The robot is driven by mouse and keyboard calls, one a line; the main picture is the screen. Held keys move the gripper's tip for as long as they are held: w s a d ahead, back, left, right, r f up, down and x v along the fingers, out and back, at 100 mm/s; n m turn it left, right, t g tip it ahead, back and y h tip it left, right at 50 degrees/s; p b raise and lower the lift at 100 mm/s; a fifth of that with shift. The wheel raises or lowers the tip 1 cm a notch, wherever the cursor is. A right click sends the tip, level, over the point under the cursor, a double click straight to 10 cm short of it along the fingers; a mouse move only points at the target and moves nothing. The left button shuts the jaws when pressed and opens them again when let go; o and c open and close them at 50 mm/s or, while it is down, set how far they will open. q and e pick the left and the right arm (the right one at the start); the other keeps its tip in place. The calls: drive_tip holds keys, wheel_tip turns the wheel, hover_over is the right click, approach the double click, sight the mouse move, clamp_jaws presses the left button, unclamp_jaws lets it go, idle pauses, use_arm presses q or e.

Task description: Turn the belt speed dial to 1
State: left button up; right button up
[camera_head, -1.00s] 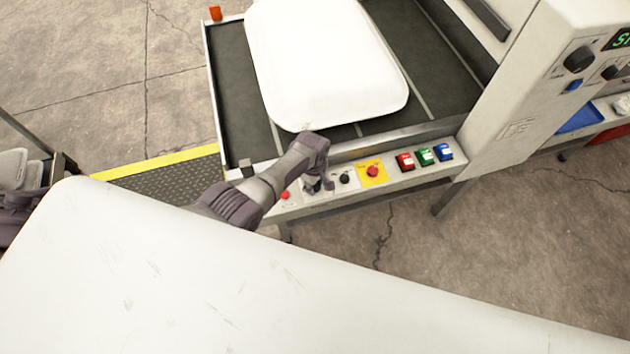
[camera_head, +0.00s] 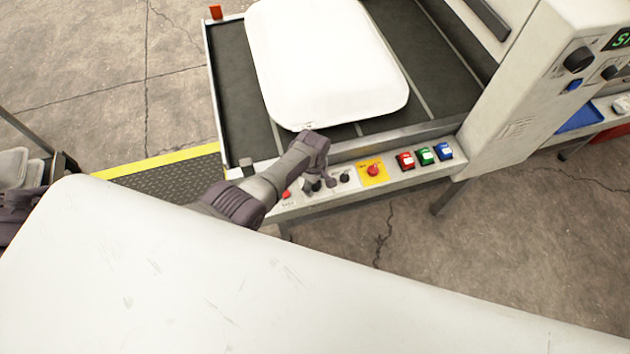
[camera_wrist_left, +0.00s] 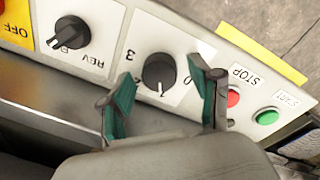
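The belt speed dial (camera_wrist_left: 158,72) is a round black knob on a white plate with numbers around it. Its white mark points toward the bottom of the wrist picture; the number there is partly hidden, so I cannot read the exact setting. My left gripper (camera_wrist_left: 163,88) is open, with one green-padded finger on each side of the dial and gaps to it. In the head view my left gripper (camera_head: 320,186) reaches down over the control panel (camera_head: 408,180) and partly covers the dial. My right gripper is not in view.
Beside the dial are a REV knob (camera_wrist_left: 72,32), a red stop button (camera_wrist_left: 233,97) and a green start button (camera_wrist_left: 267,117). A red button on a yellow plate (camera_head: 373,171) is close by. A white pillow (camera_head: 325,65) lies on the belt. A white surface (camera_head: 200,280) fills the foreground.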

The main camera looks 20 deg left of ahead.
use_arm(q)
drive_tip(key=shift+d, duration=0.1)
wheel_tip(320, 180, up, 12)
drive_tip(key=shift+s, duration=0.35)
idle(0.4)
idle(0.5)
